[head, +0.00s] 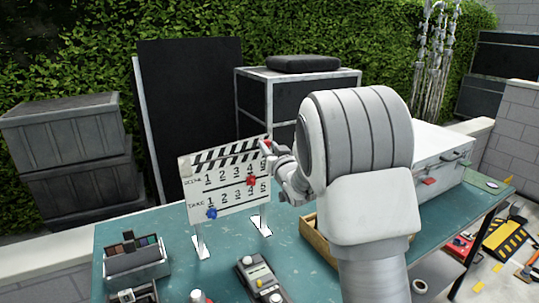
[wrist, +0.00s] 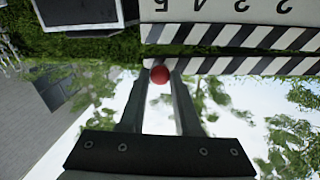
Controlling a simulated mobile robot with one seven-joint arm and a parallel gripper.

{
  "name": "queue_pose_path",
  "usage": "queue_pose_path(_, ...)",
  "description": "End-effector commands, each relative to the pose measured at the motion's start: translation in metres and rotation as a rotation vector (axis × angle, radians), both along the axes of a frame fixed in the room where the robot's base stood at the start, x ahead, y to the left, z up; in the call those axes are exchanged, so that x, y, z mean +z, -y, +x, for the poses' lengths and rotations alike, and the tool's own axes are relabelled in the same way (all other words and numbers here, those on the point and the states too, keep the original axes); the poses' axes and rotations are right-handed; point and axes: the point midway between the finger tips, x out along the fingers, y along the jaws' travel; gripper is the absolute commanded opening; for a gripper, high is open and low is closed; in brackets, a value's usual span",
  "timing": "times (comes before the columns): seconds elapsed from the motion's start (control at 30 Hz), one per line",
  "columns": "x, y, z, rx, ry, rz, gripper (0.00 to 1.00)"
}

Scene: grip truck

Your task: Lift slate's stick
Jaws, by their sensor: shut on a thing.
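The slate (head: 225,187) is a white board with black numbers, standing on two white feet on the teal table. Its black-and-white striped stick (wrist: 245,66) runs along the top edge, with a red knob (wrist: 160,75) at its right end in the head view. In the wrist view, a narrow strip of greenery shows between the stick and the striped board edge (wrist: 230,35). My gripper (wrist: 159,78) is shut on the red knob, one finger on each side. In the head view my arm hides part of the gripper.
The teal table (head: 170,265) holds a box of dark blocks (head: 137,258), a grey handheld device (head: 260,279) and a wooden tray (head: 317,240) partly behind my arm. A white case (head: 440,160) stands at the right. Black cases and a hedge are behind.

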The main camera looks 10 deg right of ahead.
Motion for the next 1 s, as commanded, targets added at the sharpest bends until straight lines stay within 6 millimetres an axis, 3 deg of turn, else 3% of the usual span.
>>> queue_pose_path(0.6, 0.097, -0.029, -0.010, 0.000, 0.143, -0.419, 0.00)
queue_pose_path(1.0, 0.125, -0.045, -0.015, 0.000, 0.182, -0.552, 0.00)
